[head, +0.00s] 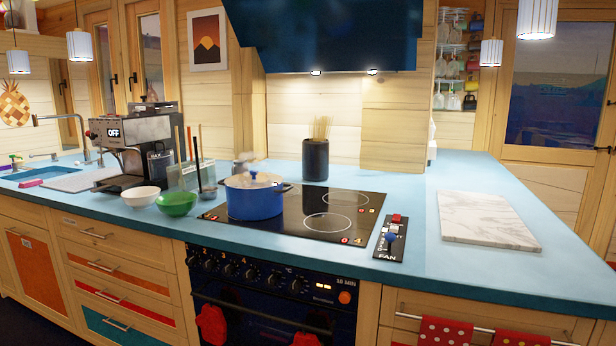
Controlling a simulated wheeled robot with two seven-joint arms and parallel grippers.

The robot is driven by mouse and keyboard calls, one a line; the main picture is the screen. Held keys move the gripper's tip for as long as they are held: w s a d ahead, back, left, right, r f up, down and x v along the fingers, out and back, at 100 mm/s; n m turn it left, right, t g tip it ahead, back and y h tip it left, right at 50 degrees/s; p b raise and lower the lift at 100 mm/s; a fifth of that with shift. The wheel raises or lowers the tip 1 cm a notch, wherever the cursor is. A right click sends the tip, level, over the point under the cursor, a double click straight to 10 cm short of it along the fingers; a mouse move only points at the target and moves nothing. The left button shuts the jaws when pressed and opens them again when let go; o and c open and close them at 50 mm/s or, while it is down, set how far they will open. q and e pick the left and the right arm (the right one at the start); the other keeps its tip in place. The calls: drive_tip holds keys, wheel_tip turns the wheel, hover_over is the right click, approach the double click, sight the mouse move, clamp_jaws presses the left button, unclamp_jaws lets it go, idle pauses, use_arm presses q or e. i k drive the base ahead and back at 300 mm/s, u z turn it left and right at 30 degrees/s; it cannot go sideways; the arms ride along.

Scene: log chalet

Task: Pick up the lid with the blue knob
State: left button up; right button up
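A pale lid (240,181) with a small blue knob (253,175) sits on top of the pot. A whitish wisp, like steam, shows just above the lid. Neither of my grippers shows in the head view.
A white bowl (140,196) and a green bowl (177,203) stand left of the pot, near a coffee machine (137,145). A dark canister (315,160) stands behind the cooktop. A fan control panel (390,240) and marble board (485,220) lie to the right. A dark hood (322,35) hangs above.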

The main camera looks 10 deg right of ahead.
sight(255, 181)
drive_tip(key=z, duration=0.25)
drive_tip(key=i, duration=0.95)
drive_tip(key=u, duration=0.15)
